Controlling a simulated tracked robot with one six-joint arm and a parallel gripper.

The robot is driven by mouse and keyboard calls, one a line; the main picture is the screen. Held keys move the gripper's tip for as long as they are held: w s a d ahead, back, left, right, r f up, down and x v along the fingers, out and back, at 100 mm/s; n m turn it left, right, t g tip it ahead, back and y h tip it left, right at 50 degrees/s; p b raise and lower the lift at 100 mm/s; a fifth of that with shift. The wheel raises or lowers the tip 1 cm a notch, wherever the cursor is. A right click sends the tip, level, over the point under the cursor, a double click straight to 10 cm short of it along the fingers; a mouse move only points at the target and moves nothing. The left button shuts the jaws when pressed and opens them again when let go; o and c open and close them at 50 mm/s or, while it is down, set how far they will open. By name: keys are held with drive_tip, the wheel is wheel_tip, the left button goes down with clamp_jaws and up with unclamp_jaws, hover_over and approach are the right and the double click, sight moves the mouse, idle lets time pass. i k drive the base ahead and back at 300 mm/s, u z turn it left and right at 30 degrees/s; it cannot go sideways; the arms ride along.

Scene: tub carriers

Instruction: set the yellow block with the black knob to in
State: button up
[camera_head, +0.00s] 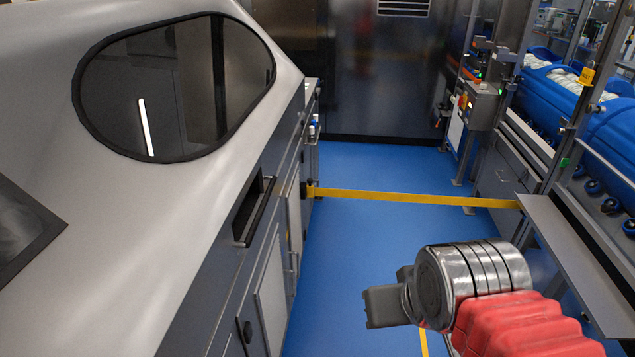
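My gripper (386,305) shows at the lower middle right as a dark grey block beyond a ringed silver wrist and a red ribbed sleeve. Its fingers cannot be made out, and nothing is seen held in it. No yellow block with a black knob can be identified for certain. A small yellow piece (587,77) is on a metal post at the upper right, far from my gripper; no knob can be made out on it. A dark fitting (305,189) with yellow beside it is at the strap's left end on the machine side.
A yellow strap (410,198) crosses the blue floor aisle (375,255). A large grey machine (190,205) with an oval window lines the left. A metal ledge (575,260) and blue tubs (560,95) are on the right. A grey control box (482,105) stands beyond the strap.

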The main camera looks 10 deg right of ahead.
sight(310, 188)
drive_tip(key=z, duration=1.4)
drive_tip(key=i, duration=2.35)
drive_tip(key=u, duration=1.05)
